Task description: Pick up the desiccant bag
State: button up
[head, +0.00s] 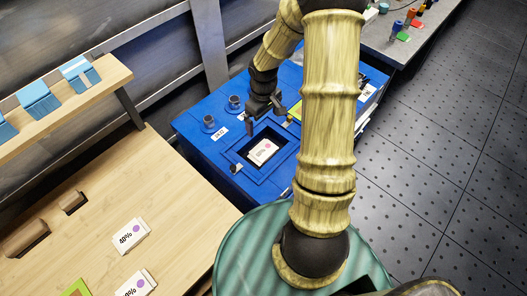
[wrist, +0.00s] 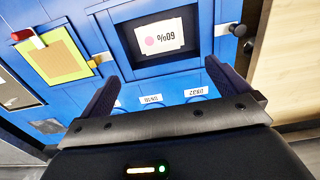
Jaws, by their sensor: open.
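A white packet (head: 262,151) with a pink dot lies in a square recess in the top of the blue cabinet (head: 208,157). In the wrist view the packet (wrist: 160,37) reads 60%, upside down. It is the likely desiccant bag, though no wording on it confirms this. My gripper (head: 266,117) is open and empty above the cabinet, just behind the recess in the head view. In the wrist view the packet lies beyond my fingertips (wrist: 161,71), apart from them, and is fully visible.
Similar white packets (head: 130,236) lie on the wooden table (head: 190,210), one marked 40%. Blue cups (head: 236,103) stand at the cabinet's back left. A yellow-green panel (wrist: 55,60) sits beside the recess. Blue packs (head: 38,98) stand on a wooden shelf. Dark floor (head: 440,170) is clear at right.

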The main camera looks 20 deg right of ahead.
send_over(263, 150)
jog(key=f, duration=1.1)
jog(key=shift+s+f+p, duration=0.2)
jog(key=shift+f+p, duration=0.05)
jog(key=shift+p, duration=0.05)
jog(key=shift+f, duration=0.35)
jog(key=shift+w+f+p, duration=0.1)
jog(key=shift+f+p, duration=0.55)
jog(key=shift+f, duration=1.95)
jog(key=c, duration=1)
